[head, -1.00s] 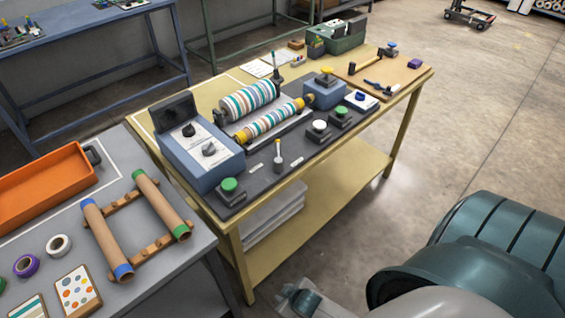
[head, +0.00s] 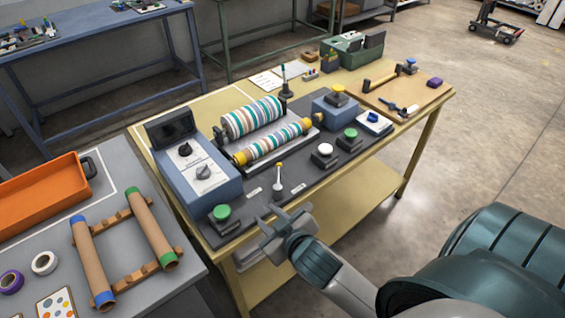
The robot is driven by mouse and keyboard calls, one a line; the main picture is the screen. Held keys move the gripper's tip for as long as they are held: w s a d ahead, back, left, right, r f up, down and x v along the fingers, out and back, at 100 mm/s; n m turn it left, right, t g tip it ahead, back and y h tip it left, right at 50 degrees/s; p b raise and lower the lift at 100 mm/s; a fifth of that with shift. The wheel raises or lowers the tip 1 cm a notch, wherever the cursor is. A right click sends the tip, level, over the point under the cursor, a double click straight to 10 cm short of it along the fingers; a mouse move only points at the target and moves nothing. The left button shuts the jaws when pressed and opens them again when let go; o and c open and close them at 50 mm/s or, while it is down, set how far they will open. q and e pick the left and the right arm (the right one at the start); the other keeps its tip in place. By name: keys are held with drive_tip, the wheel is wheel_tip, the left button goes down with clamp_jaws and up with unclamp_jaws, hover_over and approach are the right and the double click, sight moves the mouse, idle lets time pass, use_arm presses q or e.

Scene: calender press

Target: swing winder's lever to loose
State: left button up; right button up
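The press unit on the yellow table has striped rolls (head: 252,117) and a short upright lever (head: 278,182) with a pale stem and yellow tip on the dark plate in front of them. I cannot read the labels that tell which one is the winder's. My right gripper (head: 281,219) is open and empty at the table's front edge, just below the front lever in the picture and apart from it. My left gripper is not in view.
A blue control box (head: 205,182) with knobs stands left of the rolls. A green button (head: 221,212) sits near the front corner; white (head: 325,149) and green (head: 351,133) knobs sit to the right. A grey table (head: 207,249) with cardboard tubes adjoins on the left.

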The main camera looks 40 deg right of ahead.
drive_tip(key=w+a+r+n+t+y, duration=0.3)
drive_tip(key=w+r+t, duration=0.15)
drive_tip(key=r, duration=0.55)
drive_tip(key=w+a+r+n+t+y, duration=0.25)
drive_tip(key=w+r, duration=0.35)
drive_tip(key=r, duration=0.4)
drive_tip(key=s+a+r+n+g+y, duration=0.2)
drive_tip(key=a+r+n+g+y, duration=0.2)
drive_tip(key=a+n+g+y, duration=0.45)
drive_tip(key=s+a+r+n+g+y, duration=0.1)
drive_tip(key=a+r+n+g+y, duration=0.4)
drive_tip(key=n, duration=0.7)
drive_tip(key=w+d+f+n+g+h, duration=0.1)
drive_tip(key=d+f+n+g+h, duration=0.3)
drive_tip(key=d+f+h, duration=0.55)
drive_tip(key=d+m+h, duration=0.3)
drive_tip(key=d+h, duration=0.3)
drive_tip(key=d, duration=1.8)
drive_tip(key=shift+w+f+m+h, duration=0.15)
drive_tip(key=shift+w+m+h, duration=0.2)
drive_tip(key=shift+w+m, duration=0.1)
